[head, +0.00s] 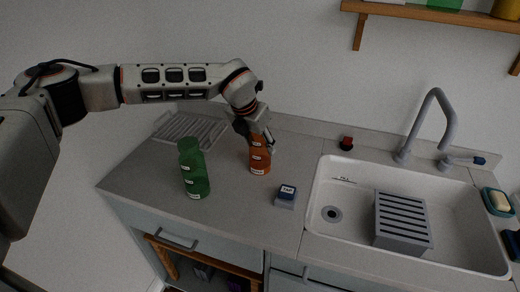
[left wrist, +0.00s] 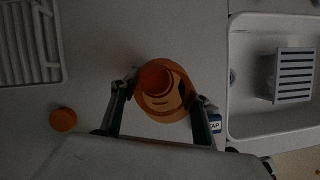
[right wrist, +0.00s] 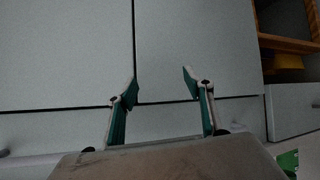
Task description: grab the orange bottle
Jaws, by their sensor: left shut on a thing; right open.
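The orange bottle (head: 260,158) stands upright on the grey counter in the head view, right of a green bottle (head: 194,168). My left gripper (head: 258,140) comes down over its top from behind. In the left wrist view, the left gripper's fingers (left wrist: 165,92) are on either side of the orange bottle (left wrist: 155,80), closed on it. My right gripper (right wrist: 160,78) is open and empty in the right wrist view, facing cabinet fronts; it is not visible in the head view.
A small blue-and-white block (head: 287,195) sits right of the bottles. The white sink (head: 320,195) holds a grey slatted box (head: 402,220). A drying rack (head: 190,128) lies behind the green bottle. A small orange round thing (left wrist: 63,120) is unclear.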

